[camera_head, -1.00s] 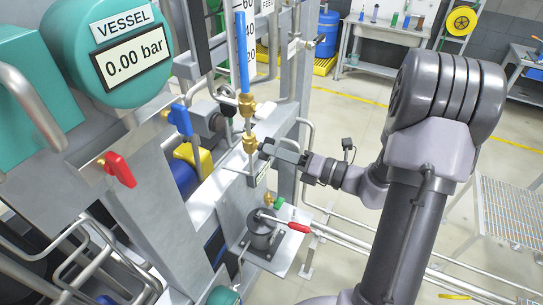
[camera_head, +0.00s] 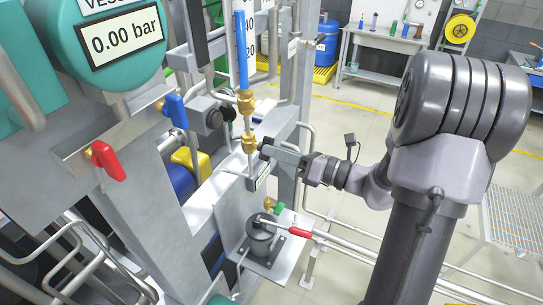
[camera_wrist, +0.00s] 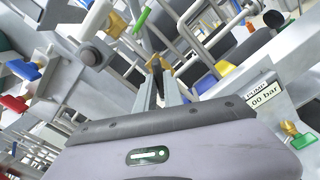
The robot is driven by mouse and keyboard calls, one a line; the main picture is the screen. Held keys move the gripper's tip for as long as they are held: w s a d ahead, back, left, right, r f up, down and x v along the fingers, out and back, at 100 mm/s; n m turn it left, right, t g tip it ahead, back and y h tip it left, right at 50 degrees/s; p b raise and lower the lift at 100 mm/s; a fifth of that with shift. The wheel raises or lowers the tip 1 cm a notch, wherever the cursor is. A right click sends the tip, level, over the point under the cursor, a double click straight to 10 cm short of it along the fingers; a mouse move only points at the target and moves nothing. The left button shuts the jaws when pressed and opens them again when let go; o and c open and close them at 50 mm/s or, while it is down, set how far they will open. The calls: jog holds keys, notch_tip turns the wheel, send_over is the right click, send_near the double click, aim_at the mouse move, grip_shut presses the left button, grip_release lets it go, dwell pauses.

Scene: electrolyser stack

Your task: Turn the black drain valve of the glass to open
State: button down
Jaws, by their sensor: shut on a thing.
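The sight glass (camera_head: 242,52) is a slim upright tube with blue liquid, beside a number scale in the head view. Brass fittings (camera_head: 249,142) sit below it. The black drain valve (camera_head: 266,142) shows only as a small dark piece beside the lower fitting, at my fingertips. My gripper (camera_head: 270,149) reaches in from the right and is shut on the valve's handle. In the wrist view my two fingers (camera_wrist: 159,80) point up at the brass fitting (camera_wrist: 188,66). The handle is mostly hidden between the fingers, so its angle cannot be told.
A red-handled valve (camera_head: 108,160) and a blue-handled valve (camera_head: 176,111) are on the panel at left. A dark pot (camera_head: 261,240) with a red-handled lever (camera_head: 299,232) stands below my gripper. Pipes and a grey post stand close by. Open floor lies at right.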

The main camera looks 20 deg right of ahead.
jog(key=shift+f+n+b, duration=0.1)
jog(key=shift+n+b, duration=1)
jog(key=shift+b, duration=0.05)
jog(key=n+b, duration=0.3)
jog(key=b, duration=0.1)
jog(key=shift+n+b, duration=0.6)
jog(key=shift+b, duration=0.1)
jog(key=c, duration=1.3)
grip_release()
